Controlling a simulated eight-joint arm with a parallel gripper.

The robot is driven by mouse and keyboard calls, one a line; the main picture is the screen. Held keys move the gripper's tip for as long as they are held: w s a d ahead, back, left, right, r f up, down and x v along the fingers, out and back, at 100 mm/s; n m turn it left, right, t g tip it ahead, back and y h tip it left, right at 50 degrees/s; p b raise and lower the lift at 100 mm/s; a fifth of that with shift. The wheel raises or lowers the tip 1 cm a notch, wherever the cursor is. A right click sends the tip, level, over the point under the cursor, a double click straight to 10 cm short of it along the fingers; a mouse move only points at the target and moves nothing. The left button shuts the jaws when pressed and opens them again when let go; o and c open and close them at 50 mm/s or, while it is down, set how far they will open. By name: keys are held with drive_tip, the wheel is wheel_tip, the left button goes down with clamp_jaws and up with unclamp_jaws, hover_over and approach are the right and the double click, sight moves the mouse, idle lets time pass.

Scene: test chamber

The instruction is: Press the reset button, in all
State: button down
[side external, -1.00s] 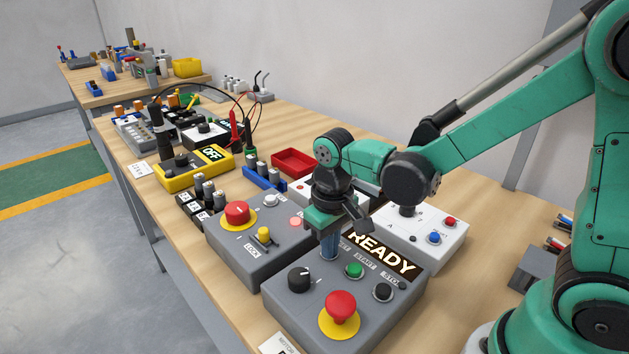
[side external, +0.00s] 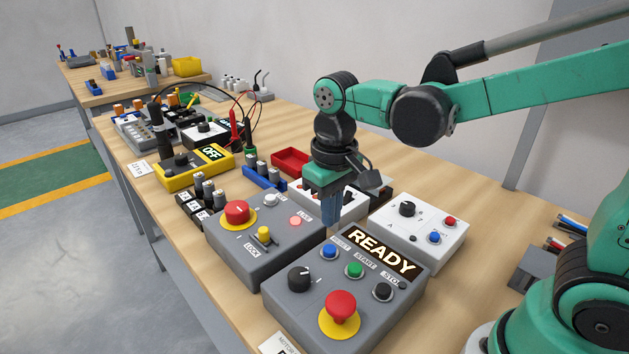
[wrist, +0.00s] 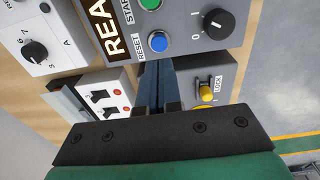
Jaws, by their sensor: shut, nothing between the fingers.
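The blue reset button (side external: 329,252) sits at the upper left of the grey control box (side external: 350,320), beside the green start button (side external: 355,269). The box's display (side external: 381,252) reads READY. In the wrist view the reset button (wrist: 158,43), labelled RESET, lies just beyond the fingertips. My gripper (side external: 330,226) is shut and empty, pointing down. It hovers behind and above the reset button, apart from it. In the wrist view its blue fingers (wrist: 160,66) are together.
The box also has a black knob (side external: 300,278), a black stop button (side external: 382,292) and a red mushroom button (side external: 341,306). A grey lock box (side external: 262,262) stands to its left. A white box (side external: 455,250) stands behind.

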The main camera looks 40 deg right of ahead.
drive_tip(key=shift+r, duration=0.65)
drive_tip(key=shift+s, duration=0.1)
drive_tip(key=shift+s+d+r+t, duration=0.15)
drive_tip(key=shift+s+d+t, duration=0.05)
drive_tip(key=shift+d+t, duration=0.1)
drive_tip(key=shift+s+d+t, duration=0.45)
drive_tip(key=shift+d+t, duration=0.1)
drive_tip(key=shift+t, duration=0.5)
drive_tip(key=shift+s+d+t, duration=0.4)
drive_tip(key=shift+d+t, duration=0.1)
drive_tip(key=shift+t, duration=0.5)
drive_tip(key=shift+s+d+t, duration=0.45)
drive_tip(key=shift+d+t, duration=0.1)
drive_tip(key=shift+t, duration=0.5)
